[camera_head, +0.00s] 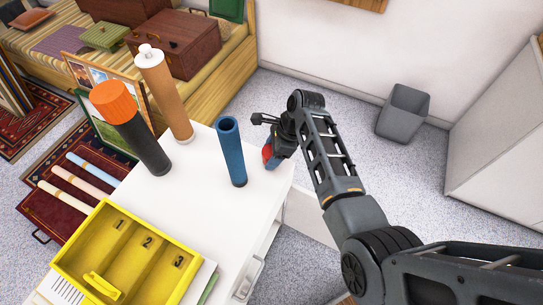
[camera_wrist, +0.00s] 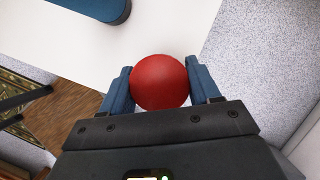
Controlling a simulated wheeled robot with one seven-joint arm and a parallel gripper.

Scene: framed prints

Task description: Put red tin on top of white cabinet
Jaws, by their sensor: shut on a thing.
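The red tin (camera_wrist: 159,81) shows as a round red top between the two blue fingers of my gripper (camera_wrist: 160,84). In the head view only a small part of the red tin (camera_head: 267,153) shows beside my gripper (camera_head: 272,154); the rest is hidden. My gripper is shut on it, at the far right corner of the white cabinet (camera_head: 205,205). In the wrist view the white cabinet top (camera_wrist: 80,42) lies behind and left of the tin. I cannot tell whether the tin touches the top.
On the cabinet stand a blue tube (camera_head: 231,152), a black tube with orange cap (camera_head: 130,128) and a brown tube with white cap (camera_head: 166,95). A yellow numbered tray (camera_head: 128,262) is at the front. A grey bin (camera_head: 403,113) stands on the floor at right.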

